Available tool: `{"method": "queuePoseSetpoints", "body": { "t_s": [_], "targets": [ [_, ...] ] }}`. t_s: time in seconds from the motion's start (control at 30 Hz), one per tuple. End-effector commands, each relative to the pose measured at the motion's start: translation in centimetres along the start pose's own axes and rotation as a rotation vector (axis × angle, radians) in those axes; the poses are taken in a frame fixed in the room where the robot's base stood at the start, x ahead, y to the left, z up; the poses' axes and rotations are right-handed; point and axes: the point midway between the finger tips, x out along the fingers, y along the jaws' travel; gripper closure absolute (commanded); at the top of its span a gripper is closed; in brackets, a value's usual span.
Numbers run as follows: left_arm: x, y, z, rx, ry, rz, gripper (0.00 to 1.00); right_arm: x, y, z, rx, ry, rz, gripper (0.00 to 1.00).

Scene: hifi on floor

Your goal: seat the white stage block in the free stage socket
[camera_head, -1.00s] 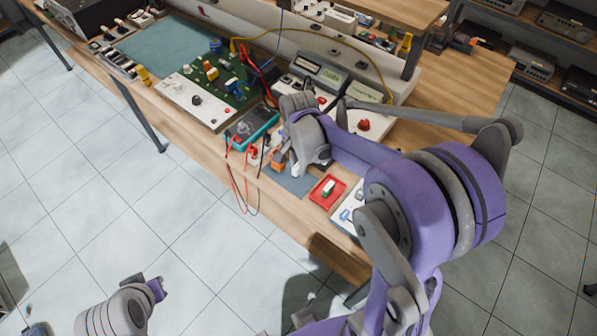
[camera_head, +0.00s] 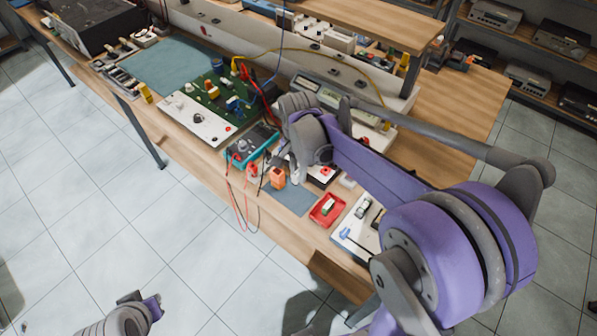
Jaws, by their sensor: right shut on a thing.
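My right gripper (camera_head: 296,178) is low over the front of the bench, beside an orange block (camera_head: 278,178). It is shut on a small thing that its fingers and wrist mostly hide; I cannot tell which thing. A small white and green piece (camera_head: 327,207) lies in a red tray (camera_head: 316,218) to the right of the gripper. The green board (camera_head: 210,84) stands further back left with blue, yellow, orange and white parts on it. Its free stage socket cannot be picked out at this size. Only a part of my left arm shows at lower left; its fingers do not show.
A teal meter (camera_head: 240,152) with red and black leads hanging over the front edge is left of the gripper. A blue-grey mat (camera_head: 290,200) lies under it. A white panel (camera_head: 352,232) is to the right. Yellow, red and blue cables loop behind the green board.

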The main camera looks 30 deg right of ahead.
Motion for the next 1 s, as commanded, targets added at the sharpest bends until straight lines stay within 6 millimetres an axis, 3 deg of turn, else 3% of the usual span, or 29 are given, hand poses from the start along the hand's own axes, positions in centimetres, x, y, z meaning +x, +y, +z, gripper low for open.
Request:
{"method": "queuePoseSetpoints", "body": {
  "t_s": [0.33, 1.0],
  "targets": [
    [-0.2, 0.0, -0.3, 0.0, 0.003, 0.0, 1.0, -0.5, 0.0, 0.0, 0.0, 0.0, 0.0, 1.0],
    [-2.0, 0.0, -2.9, 0.0, 0.03, 0.0, 1.0, -4.5, -0.1, -0.1, 0.0, 0.001, -0.002, 1.0]
  ]
}}
